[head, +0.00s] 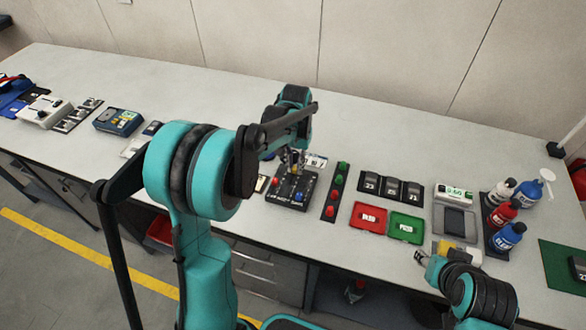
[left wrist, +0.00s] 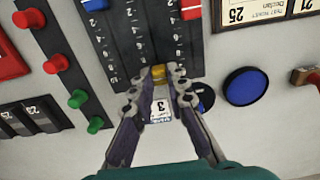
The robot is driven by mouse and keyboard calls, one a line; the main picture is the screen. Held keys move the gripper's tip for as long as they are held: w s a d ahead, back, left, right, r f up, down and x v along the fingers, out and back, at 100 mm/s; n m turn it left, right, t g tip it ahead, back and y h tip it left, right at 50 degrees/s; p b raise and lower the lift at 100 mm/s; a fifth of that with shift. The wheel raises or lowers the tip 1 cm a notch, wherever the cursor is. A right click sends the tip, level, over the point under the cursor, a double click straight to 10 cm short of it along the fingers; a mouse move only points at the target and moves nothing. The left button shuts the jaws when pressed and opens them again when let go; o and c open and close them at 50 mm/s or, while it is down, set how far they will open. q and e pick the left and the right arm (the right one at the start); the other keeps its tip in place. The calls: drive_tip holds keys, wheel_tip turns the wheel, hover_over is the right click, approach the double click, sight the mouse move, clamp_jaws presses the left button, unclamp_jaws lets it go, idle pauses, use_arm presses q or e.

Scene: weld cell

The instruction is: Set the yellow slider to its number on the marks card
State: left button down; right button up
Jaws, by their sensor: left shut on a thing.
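The dark slider panel (head: 289,203) lies on the bench in the middle of the head view. In the left wrist view the panel (left wrist: 135,40) shows numbered scales, a blue knob (left wrist: 95,4) and a red knob (left wrist: 190,9). The yellow slider (left wrist: 158,73) is near the lower end of the panel there. My left gripper (head: 294,166) is over the far end of the panel, its fingers (left wrist: 160,76) shut on the yellow slider. A white card (left wrist: 162,109) reading 3 shows between the fingers, partly hidden. My right gripper (head: 428,266) is at the bench's front edge, its jaws unclear.
A button strip (head: 335,190) stands right of the panel, then a red tray (head: 368,218) and a green tray (head: 406,228). A blue round button (left wrist: 246,86) is beside the panel in the wrist view. Several bottles (head: 503,212) stand farther right. The bench behind is clear.

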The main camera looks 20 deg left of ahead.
use_arm(q)
drive_tip(key=shift+w, duration=0.2)
drive_tip(key=c, duration=1.8)
unclamp_jaws()
drive_tip(key=shift+o, duration=0.2)
drive_tip(key=shift+w, duration=0.1)
wheel_tip(320, 180, up, 12)
drive_tip(key=s+d+f+t, duration=0.2)
drive_tip(key=s+t, duration=0.1)
drive_tip(key=s, duration=0.7)
drive_tip(key=s+d+f+t, duration=0.2)
drive_tip(key=s+d+t, duration=0.1)
drive_tip(key=s, duration=0.7)
drive_tip(key=shift+s+m+t, duration=0.25)
drive_tip(key=shift+m+t, duration=0.05)
drive_tip(key=shift+t, duration=0.3)
